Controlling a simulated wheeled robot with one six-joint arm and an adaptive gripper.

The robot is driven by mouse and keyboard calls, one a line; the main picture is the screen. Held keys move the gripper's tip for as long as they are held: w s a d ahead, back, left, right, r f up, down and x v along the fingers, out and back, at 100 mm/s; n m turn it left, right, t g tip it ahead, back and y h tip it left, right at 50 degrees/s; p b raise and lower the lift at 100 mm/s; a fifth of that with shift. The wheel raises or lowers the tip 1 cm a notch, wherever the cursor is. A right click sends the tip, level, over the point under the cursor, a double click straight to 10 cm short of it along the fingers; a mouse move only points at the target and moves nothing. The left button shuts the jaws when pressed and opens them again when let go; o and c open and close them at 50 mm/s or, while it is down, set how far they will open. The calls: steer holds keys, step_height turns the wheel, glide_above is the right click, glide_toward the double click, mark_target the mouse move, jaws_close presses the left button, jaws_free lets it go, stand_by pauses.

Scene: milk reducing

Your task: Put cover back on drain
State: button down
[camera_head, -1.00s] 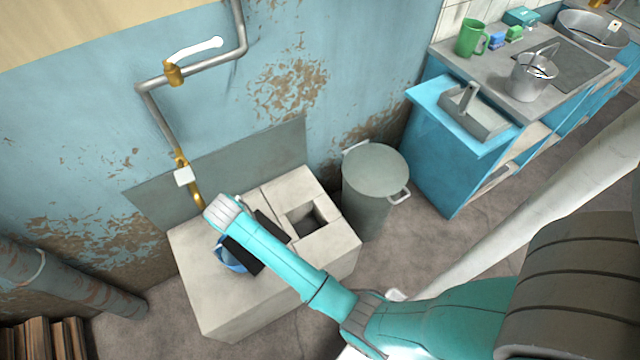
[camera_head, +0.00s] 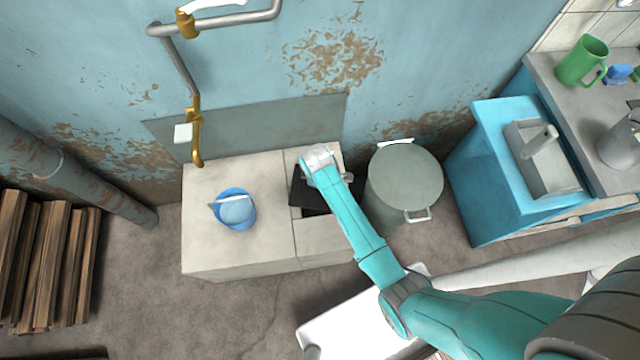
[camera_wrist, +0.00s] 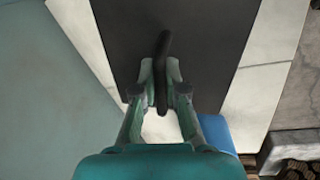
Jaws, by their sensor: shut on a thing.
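The drain cover is a flat dark plate (camera_head: 300,194) with a raised bar handle (camera_wrist: 163,55). My gripper (camera_wrist: 161,88) is shut on the handle, with one finger on each side of it. In the head view my wrist hides the middle of the cover. The cover is over the drain opening (camera_head: 314,211) in the right part of the pale stone block (camera_head: 205,250). A strip of the opening shows at the cover's near edge. I cannot tell whether the cover touches the block.
A blue bucket (camera_head: 235,213) stands on the block's left part. A grey lidded bin (camera_head: 404,180) stands close to the block's right side. Yellow-jointed pipe (camera_head: 194,130) comes down the wall behind. A wood stack (camera_head: 45,260) is at the left; floor in front is partly clear.

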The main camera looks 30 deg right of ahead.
steer(key=f+n, duration=0.2)
steer(key=n, duration=0.1)
steer(key=shift+s+d+f, duration=0.1)
steer(key=shift+s+f, duration=0.2)
steer(key=shift+s, duration=0.05)
step_height(320, 180, down, 6)
steer(key=shift+f, duration=0.2)
steer(key=shift+f, duration=0.55)
stand_by(0.7)
steer(key=c, duration=1.2)
jaws_free()
steer(key=shift+o, duration=0.2)
steer(key=r, duration=0.4)
steer(key=s+r, duration=0.1)
steer(key=r, duration=0.2)
steer(key=s+r, duration=0.1)
steer(key=r, duration=0.3)
steer(key=shift+s+a+r, duration=0.15)
steer(key=shift+a+r, duration=0.2)
steer(key=shift+a, duration=0.05)
steer(key=shift+t, duration=0.3)
